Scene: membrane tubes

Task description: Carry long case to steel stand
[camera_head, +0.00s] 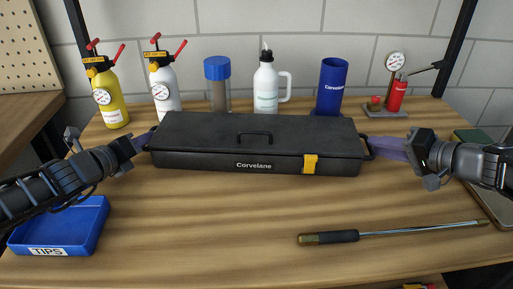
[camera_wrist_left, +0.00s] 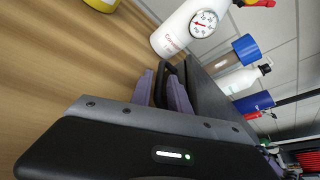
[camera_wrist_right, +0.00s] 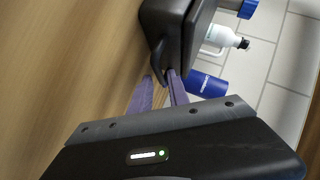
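The long case (camera_head: 207,160) is black, with a top handle, a "Corvelane" label and a yellow latch. It lies level across the middle of the table, with no clear gap beneath. My left gripper (camera_head: 147,140) is at its left end, and its purple fingers (camera_wrist_left: 165,88) lie on either side of the end handle (camera_wrist_left: 163,77). My right gripper (camera_head: 373,147) is at the right end, with its fingertips (camera_wrist_right: 161,76) around the other end handle (camera_wrist_right: 157,58). Whether either grips firmly is unclear. I cannot make out a steel stand.
Behind the case stand yellow (camera_head: 107,92) and white (camera_head: 166,90) extinguishers, a blue-capped jar (camera_head: 218,85), a white bottle (camera_head: 266,85), a blue cup (camera_head: 332,85) and a gauge (camera_head: 395,66). A blue tray (camera_head: 75,215) is front left; a metal rod tool (camera_head: 390,233) lies front right.

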